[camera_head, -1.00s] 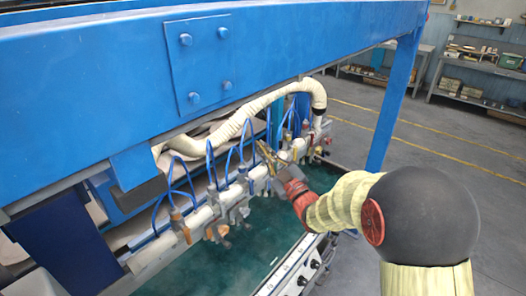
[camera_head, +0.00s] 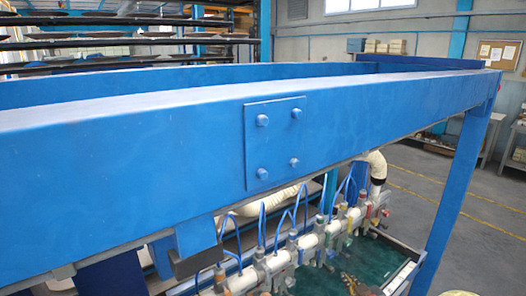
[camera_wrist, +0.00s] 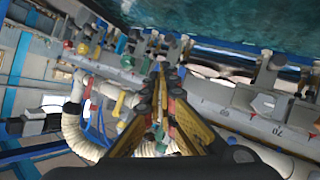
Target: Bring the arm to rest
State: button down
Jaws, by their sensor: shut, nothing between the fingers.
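My gripper (camera_wrist: 163,72) shows in the wrist view, its dark and yellow-brown fingers drawn together at the tips with nothing seen between them. Beyond and around the fingers is the pale pipe manifold (camera_wrist: 225,110) with valves and coloured fittings. In the head view the manifold (camera_head: 318,240) runs under the blue beam, with thin blue hoses looping above it. My arm links do not show clearly in the head view. I cannot tell from these views how far the fingers are from the pipe.
A large blue beam (camera_head: 205,130) with a bolted plate crosses the head view. A blue post (camera_head: 460,200) stands at the right. A thick cream hose (camera_wrist: 75,125) curves left of my gripper. Teal water (camera_head: 380,262) lies below the manifold. Open grey floor (camera_head: 430,185) lies behind.

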jog(key=s+m+g+h, duration=0.2)
jog(key=s+m+g, duration=0.45)
jog(key=s, duration=1.15)
jog(key=s+a+r+n+y, duration=0.1)
jog(key=s+a+r, duration=0.3)
jog(key=s+r, duration=0.2)
jog(key=s+a+r+g, duration=0.1)
jog(key=s+a+r, duration=0.4)
jog(key=s+r, duration=0.1)
jog(key=shift+s+r+n+y+b, duration=0.35)
jog(key=shift+r+y, duration=0.05)
jog(key=shift+r, duration=0.05)
jog(key=shift+s, duration=0.1)
